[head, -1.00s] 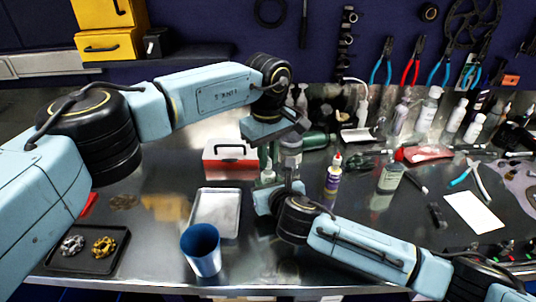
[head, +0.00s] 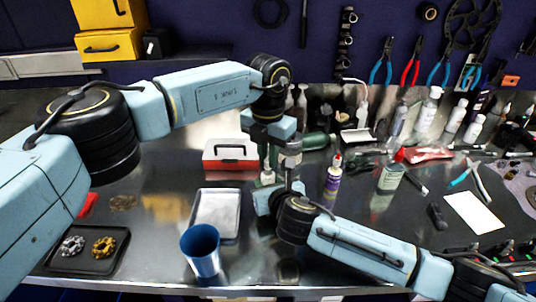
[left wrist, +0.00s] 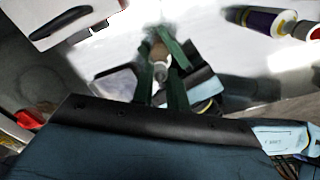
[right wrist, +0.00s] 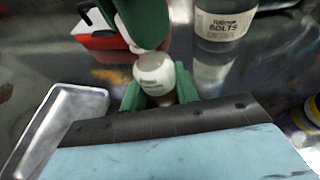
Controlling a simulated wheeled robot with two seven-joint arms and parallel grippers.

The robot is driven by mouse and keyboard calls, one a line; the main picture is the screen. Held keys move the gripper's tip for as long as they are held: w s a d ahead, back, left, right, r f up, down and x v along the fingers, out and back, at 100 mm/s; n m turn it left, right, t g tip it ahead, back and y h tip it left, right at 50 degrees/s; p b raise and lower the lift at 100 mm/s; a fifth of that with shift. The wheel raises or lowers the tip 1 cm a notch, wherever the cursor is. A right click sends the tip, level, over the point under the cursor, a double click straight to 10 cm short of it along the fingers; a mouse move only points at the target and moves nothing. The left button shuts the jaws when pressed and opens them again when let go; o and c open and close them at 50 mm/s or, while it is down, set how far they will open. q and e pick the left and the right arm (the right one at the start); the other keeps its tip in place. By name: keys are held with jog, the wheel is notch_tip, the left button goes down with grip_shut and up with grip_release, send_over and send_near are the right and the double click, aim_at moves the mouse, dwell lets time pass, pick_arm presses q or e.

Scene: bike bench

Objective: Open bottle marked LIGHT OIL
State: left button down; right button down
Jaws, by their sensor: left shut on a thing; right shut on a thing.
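A small white bottle (right wrist: 155,75) stands between the green fingers of my right gripper (right wrist: 160,95), which is shut on its body. In the head view the bottle (head: 268,177) is small, and its label is too blurred to read. My left gripper (head: 267,150) reaches down from above, its green fingers shut on the bottle's top. In the left wrist view those fingers (left wrist: 163,60) close around the pale tip. The fingers hide much of the top, so I cannot tell whether the cap is loose.
A jar labelled BOLTS (right wrist: 226,25) stands close behind the bottle. A red and white box (head: 230,160) and a metal tray (head: 210,212) are to the left, with a blue cup (head: 202,250) in front. A purple-labelled bottle (head: 333,180) stands to the right.

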pick_arm(q)
jog(key=n, duration=0.9)
jog(key=shift+n, duration=0.3)
jog(key=n, duration=1)
jog(key=shift+n, duration=0.4)
jog(key=shift+r, duration=0.25)
jog(key=shift+r, duration=0.9)
